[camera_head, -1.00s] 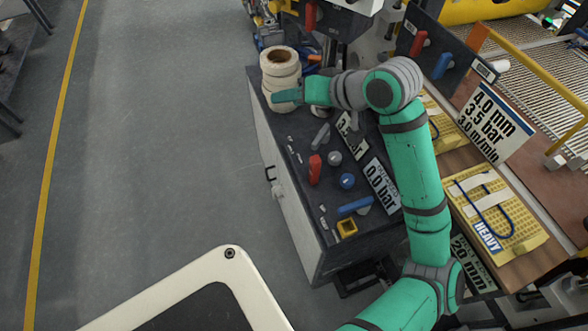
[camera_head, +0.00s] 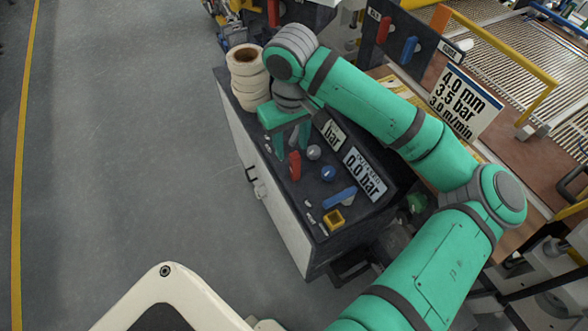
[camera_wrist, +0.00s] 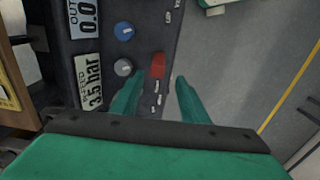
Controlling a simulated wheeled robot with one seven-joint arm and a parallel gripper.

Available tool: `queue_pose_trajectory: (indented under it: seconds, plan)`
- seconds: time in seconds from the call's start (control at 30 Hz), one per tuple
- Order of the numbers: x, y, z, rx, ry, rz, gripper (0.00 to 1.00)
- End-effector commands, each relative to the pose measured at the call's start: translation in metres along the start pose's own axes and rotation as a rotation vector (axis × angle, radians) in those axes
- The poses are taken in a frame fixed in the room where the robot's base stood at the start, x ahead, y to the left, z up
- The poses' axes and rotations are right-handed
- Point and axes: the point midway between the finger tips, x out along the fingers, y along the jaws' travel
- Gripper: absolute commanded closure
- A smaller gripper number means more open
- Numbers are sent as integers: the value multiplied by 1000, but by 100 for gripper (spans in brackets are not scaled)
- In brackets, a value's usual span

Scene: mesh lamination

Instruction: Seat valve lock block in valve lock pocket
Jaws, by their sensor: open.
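A red block-like piece (camera_head: 295,165) stands on the dark control panel; it may be the valve lock block, but no label confirms this. It also shows in the wrist view (camera_wrist: 158,65), beyond and between my fingertips. A yellow square frame with a dark hollow (camera_head: 334,219), possibly the valve lock pocket, sits at the panel's near end. A blue lever (camera_head: 342,197) lies beside it. My gripper (camera_head: 291,152) points down over the panel just behind the red piece, fingers apart and empty. Both fingers show in the wrist view (camera_wrist: 159,78).
A stack of cream rolls (camera_head: 248,80) stands at the panel's far left corner. A grey knob (camera_head: 314,152) and a blue knob (camera_head: 328,174) stand right of the red piece. A "0.0 bar" display (camera_head: 365,175) lies farther right. Open floor lies left.

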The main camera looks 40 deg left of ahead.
Motion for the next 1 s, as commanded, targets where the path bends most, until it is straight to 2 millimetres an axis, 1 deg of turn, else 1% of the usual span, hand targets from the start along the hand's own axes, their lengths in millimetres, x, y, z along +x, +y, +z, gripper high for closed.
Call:
queue_pose_trajectory:
  seconds: [0.03, 0.17, 0.3, 0.4, 0.63, 0.8, 0.9, 1.0]
  plan:
    - [2, 1, 7, 6, -18, -5, 59]
    - [17, 2, 13, 11, -33, -12, 59]
    - [39, 0, 13, 8, -32, -12, 59]
    - [50, -2, 11, 4, -30, -12, 59]
    - [64, 1, 11, 7, -29, -10, 59]
    - [88, 8, 11, 13, -30, -10, 59]
    - [100, 7, 11, 14, -30, -11, 59]
    - [107, 7, 11, 13, -28, -11, 59]
